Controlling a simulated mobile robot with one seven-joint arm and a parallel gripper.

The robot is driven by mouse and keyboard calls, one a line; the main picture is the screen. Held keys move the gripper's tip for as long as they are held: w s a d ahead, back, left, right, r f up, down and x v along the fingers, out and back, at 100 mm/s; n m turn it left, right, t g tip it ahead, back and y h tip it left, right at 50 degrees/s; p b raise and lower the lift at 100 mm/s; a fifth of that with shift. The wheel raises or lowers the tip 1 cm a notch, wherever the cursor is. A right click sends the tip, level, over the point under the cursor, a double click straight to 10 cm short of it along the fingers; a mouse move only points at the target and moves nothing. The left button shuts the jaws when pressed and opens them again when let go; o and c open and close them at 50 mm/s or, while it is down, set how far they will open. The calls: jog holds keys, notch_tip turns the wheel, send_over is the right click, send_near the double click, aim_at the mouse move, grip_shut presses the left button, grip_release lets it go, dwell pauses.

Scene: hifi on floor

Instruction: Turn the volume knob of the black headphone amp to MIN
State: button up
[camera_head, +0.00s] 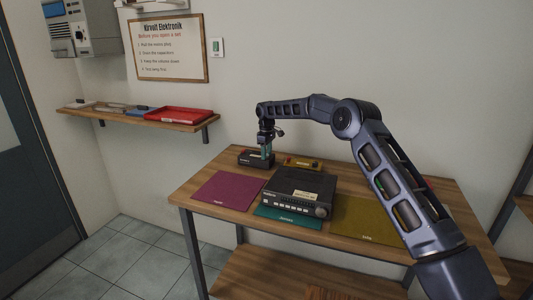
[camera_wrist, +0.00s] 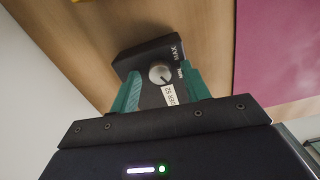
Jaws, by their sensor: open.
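The black headphone amp (camera_head: 250,160) is a small box at the back left of the table. In the wrist view the amp (camera_wrist: 132,62) shows its face with a round silver knob (camera_wrist: 160,74). The small mark near the right finger is too small to read, and I cannot tell the knob's setting for sure. My gripper (camera_wrist: 160,88) is open, its teal fingers on either side of the knob and apart from it. In the head view my gripper (camera_head: 266,150) is over the amp.
A larger black hifi unit (camera_head: 298,190) stands on a teal mat (camera_head: 287,220) in front. A small yellow device (camera_head: 302,163) stands right of the amp. A magenta mat (camera_head: 228,190) and an olive mat (camera_head: 368,220) are bare. A wall shelf (camera_head: 140,118) holds a red tray (camera_head: 180,115).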

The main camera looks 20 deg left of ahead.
jog(key=shift+r, duration=0.1)
notch_tip(320, 180, up, 11)
jog(key=shift+f, duration=0.2)
dwell(0.6)
